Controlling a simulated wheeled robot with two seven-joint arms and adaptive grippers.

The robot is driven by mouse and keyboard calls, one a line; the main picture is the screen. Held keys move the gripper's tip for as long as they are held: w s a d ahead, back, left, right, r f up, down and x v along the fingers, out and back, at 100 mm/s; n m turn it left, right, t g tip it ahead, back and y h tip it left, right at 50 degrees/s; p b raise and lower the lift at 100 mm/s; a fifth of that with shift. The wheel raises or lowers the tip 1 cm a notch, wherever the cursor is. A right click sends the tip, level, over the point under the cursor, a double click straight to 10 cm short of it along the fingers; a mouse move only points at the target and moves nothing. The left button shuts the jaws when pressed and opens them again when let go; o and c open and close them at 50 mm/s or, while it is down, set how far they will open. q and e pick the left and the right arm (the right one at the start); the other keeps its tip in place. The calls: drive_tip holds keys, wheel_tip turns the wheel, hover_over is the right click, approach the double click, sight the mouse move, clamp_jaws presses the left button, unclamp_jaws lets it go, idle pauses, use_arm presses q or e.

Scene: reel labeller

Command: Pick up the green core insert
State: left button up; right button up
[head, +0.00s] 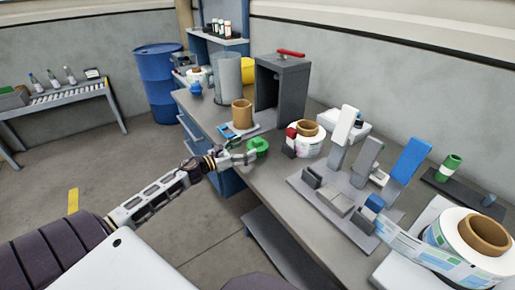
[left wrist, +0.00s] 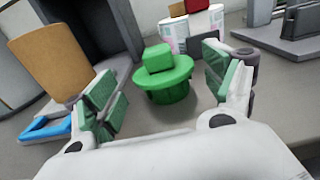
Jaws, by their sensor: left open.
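The green core insert (head: 258,147) stands on the workbench near its front edge in the head view. In the left wrist view the green core insert (left wrist: 163,75) shows a round flange with a block on top. My left gripper (head: 243,150) is open beside it. In the left wrist view the fingers of my left gripper (left wrist: 160,92) lie on either side of the insert, with gaps visible between the pads and it. My right gripper is not in view.
A brown core (head: 242,113) and blue-edged item (head: 229,131) stand left of the insert. A label roll (head: 306,137) and red-topped object (head: 290,140) stand right of it. A dark grey stand (head: 283,85) rises behind. The labeller fixture (head: 335,203) fills the right.

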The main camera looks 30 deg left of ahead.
sight(254, 144)
use_arm(q)
drive_tip(key=shift+w+d, duration=0.2)
drive_tip(key=shift+w, duration=0.3)
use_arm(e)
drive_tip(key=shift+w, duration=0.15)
use_arm(q)
drive_tip(key=shift+w, duration=0.1)
drive_tip(key=shift+w+d, duration=0.15)
drive_tip(key=shift+w, duration=0.2)
drive_tip(key=shift+w+d+r, duration=0.1)
drive_tip(key=shift+w+d, duration=0.15)
drive_tip(key=shift+w, duration=0.45)
drive_tip(key=shift+w+d, duration=0.3)
drive_tip(key=shift+w, duration=0.35)
drive_tip(key=shift+w+d, duration=0.25)
drive_tip(key=shift+w, duration=0.35)
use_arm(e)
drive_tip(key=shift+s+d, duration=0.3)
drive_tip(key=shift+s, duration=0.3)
